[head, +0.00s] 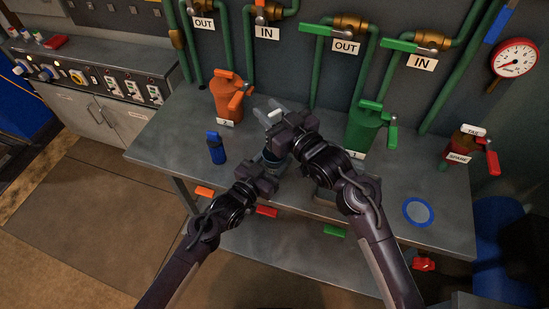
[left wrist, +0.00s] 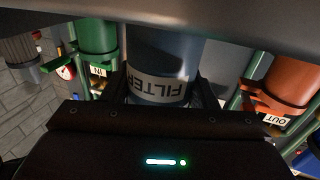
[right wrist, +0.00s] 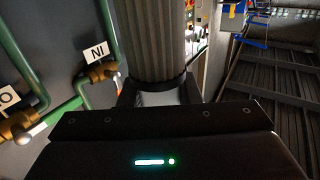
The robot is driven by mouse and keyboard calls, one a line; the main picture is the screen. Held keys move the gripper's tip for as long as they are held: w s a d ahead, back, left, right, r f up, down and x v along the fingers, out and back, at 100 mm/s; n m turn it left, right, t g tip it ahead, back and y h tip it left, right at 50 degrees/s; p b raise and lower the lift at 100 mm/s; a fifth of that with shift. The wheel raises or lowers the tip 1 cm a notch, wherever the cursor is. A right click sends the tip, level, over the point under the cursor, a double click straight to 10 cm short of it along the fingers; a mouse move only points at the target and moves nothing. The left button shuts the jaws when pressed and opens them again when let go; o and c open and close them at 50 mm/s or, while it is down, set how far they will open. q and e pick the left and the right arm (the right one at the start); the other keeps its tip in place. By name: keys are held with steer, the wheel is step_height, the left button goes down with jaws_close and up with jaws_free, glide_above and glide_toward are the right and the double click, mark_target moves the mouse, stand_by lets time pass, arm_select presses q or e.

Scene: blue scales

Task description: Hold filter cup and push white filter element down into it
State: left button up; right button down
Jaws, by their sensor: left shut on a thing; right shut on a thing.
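The blue filter cup (left wrist: 165,55), with an upside-down FILTER label, stands between my left gripper's fingers (left wrist: 165,92) in the left wrist view. My left gripper (head: 268,170) is shut on it; in the head view the cup (head: 271,158) is mostly hidden by my grippers. The ribbed, greyish filter element (right wrist: 152,40) is between my right gripper's fingers (right wrist: 160,95), with a smooth pale section near them. My right gripper (head: 276,121) is shut on it, above and behind the cup. A white end (head: 275,113) shows at its fingertips. The element appears apart from the cup.
An orange housing (head: 228,98) and a green housing (head: 365,128) stand at the back of the grey table (head: 300,235). A blue bottle (head: 215,148) stands left of the cup. A blue-rimmed disc (head: 418,212) lies at the right. A red spare unit (head: 465,145) is farther right.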

steer(key=shift+f, duration=0.15)
stand_by(0.5)
steer(key=shift+f, duration=1.45)
steer(key=shift+f, duration=0.15)
steer(key=shift+f, duration=1.8)
steer(key=shift+f, duration=0.2)
steer(key=shift+f, duration=1.6)
steer(key=c, duration=1)
jaws_free()
